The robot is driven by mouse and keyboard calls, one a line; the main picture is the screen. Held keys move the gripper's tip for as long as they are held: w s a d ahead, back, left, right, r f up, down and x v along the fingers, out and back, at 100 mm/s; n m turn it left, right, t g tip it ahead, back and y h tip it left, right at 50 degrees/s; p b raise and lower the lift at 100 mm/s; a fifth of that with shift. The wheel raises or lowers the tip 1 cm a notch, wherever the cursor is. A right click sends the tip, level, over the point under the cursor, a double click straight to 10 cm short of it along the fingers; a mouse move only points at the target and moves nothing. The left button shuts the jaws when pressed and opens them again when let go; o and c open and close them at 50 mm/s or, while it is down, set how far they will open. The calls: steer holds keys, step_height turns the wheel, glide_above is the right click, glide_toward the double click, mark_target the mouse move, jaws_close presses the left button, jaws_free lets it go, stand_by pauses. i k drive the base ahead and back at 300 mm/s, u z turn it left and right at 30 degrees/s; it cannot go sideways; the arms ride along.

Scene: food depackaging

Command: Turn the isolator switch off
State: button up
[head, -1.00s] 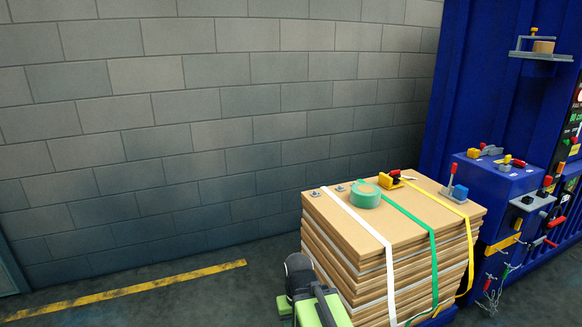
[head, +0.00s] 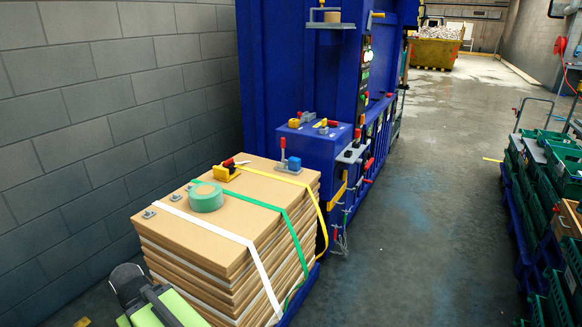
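I cannot single out the isolator switch with certainty in the head view. The blue machine (head: 283,62) stands past the bale and carries several small controls. A dark panel with coloured controls (head: 364,75) runs down its near right edge, seen at a steep angle. A yellow-handled part (head: 376,15) sticks out near the top of that edge. Yellow and red handled fittings (head: 301,120) sit on a blue box at the machine's front.
A strapped cardboard bale (head: 225,225) with a green tape roll (head: 206,197) stands in front of the machine. A green and dark item (head: 150,300) is at bottom left. Green crates (head: 562,165) line the right. Floor (head: 430,200) between is clear.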

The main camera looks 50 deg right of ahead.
mark_target(343, 176)
steer(key=u, duration=5.85)
steer(key=i, duration=0.1)
steer(key=u, duration=3.45)
steer(key=i, duration=3)
steer(key=u, duration=1)
steer(key=k, duration=0.1)
steer(key=u, duration=1.6)
